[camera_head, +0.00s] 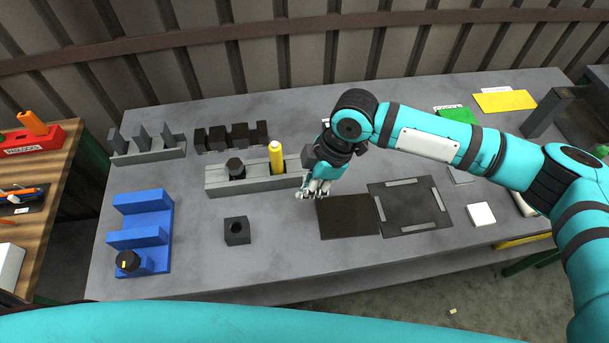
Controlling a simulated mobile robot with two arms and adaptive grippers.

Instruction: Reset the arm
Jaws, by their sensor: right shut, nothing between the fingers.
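My right arm (430,137) is teal with black joints and reaches in from the right over the grey table. My right gripper (314,193) is shut and empty, with its fingers above the table near the right end of a grey holder block (215,181). A yellow cylinder (276,157) and a black knob-topped part (236,168) stand in that holder, left of the gripper. A teal link of mine crosses the bottom edge. My left gripper is not in view.
A blue stepped fixture (143,236) with a black knob (127,261) stands at the left. A black block with a hole (237,231) sits at the front. Dark plates (348,216) lie right of it. Grey and black racks (148,156) stand at the back left. A white square (481,214) lies at the right.

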